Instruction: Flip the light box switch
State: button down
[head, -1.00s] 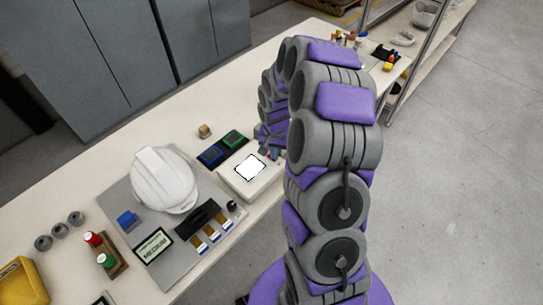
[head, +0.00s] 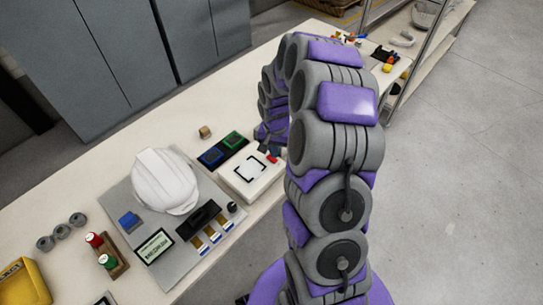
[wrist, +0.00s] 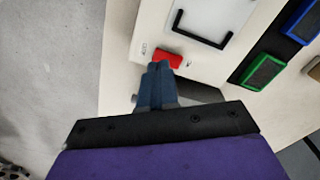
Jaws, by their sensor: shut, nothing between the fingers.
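The light box (head: 235,180) is a white box on the bench, and its top panel (head: 249,168) is unlit with black corner marks. It also shows in the wrist view (wrist: 180,45). Its red switch (wrist: 168,58) sits by the panel's near edge, with small lettering on both sides. The red switch shows small in the head view (head: 272,158). My gripper (wrist: 161,68) is shut and empty, its blue fingertips right at the switch's near edge. I cannot tell whether they touch it. My arm hides part of the box's right side in the head view.
A white helmet shell (head: 165,182) lies on a grey mat (head: 128,205) left of the box. Blue (head: 211,156) and green (head: 233,140) framed trays stand just behind the box. A small tan block (head: 205,132) is behind them. Grey cabinets stand behind the bench.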

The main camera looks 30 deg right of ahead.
aim_at(274, 160)
jog(key=shift+r+p, duration=0.75)
jog(key=shift+r, duration=1.45)
jog(key=shift+a, duration=0.1)
jog(key=s+a+r+n, duration=0.5)
jog(key=s+a+r, duration=0.5)
jog(key=s+r, duration=0.4)
jog(key=s+a+r+n+g, duration=0.1)
jog(key=s+a+r, duration=0.1)
jog(key=s, duration=0.7)
jog(key=s+a+r+n, duration=0.2)
jog(key=s, duration=0.7)
jog(key=shift+s+g, duration=0.15)
jog(key=shift+g, duration=0.25)
